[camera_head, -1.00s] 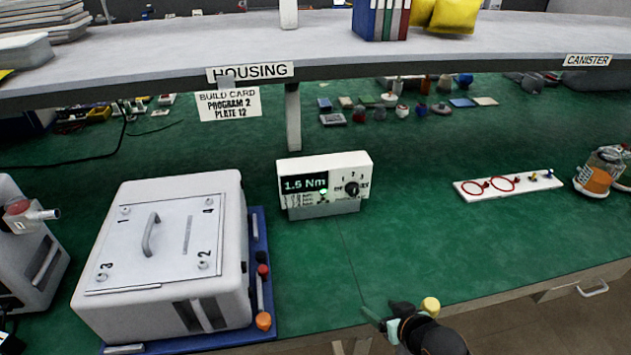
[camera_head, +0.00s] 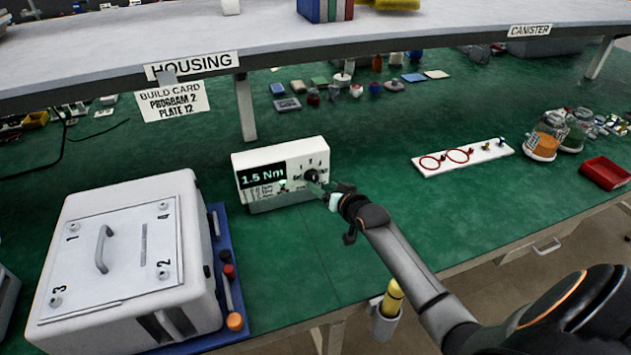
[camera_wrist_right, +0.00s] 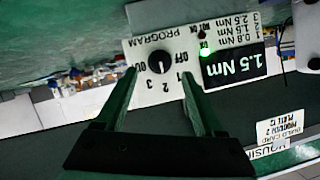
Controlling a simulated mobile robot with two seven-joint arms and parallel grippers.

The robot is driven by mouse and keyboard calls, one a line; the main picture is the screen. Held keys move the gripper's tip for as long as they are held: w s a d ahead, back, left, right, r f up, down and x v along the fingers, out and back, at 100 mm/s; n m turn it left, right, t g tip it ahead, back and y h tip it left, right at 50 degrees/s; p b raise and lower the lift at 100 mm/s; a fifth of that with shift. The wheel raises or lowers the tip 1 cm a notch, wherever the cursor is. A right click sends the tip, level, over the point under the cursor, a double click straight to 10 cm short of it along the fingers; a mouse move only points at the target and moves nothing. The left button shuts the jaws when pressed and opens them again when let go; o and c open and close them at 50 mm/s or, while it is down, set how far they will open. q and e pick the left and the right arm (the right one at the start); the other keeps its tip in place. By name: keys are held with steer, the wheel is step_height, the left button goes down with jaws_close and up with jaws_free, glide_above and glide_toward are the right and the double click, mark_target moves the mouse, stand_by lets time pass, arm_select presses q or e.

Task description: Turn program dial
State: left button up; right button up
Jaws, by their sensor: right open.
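The white controller box (camera_head: 283,165) stands on the green bench; its display reads 1.5 Nm. Its black program dial (camera_head: 311,176) is partly hidden by my right gripper (camera_head: 322,190) in the head view. In the right wrist view the box appears upside down, with the dial (camera_wrist_right: 160,62) and the labels OFF, 1, 2 and 3 around it. My right gripper (camera_wrist_right: 158,78) is open there, one finger on each side of the dial. I cannot tell whether the fingers touch it. The pointer's direction is unclear. A build card (camera_head: 172,100) reads PROGRAM 2, PLATE 12. My left gripper is out of view.
A white housing fixture (camera_head: 120,250) stands on a blue base at left, with a screwdriver-like tool (camera_head: 231,300) beside it. A white board with red rings (camera_head: 462,157) lies at right. The shelf (camera_head: 300,65) overhangs the back. Bench between box and front edge is clear.

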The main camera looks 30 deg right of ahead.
mark_target(314, 180)
steer(key=shift+b+x, duration=0.45)
steer(key=shift+x, duration=2.4)
steer(key=shift+f, duration=0.1)
jaws_close()
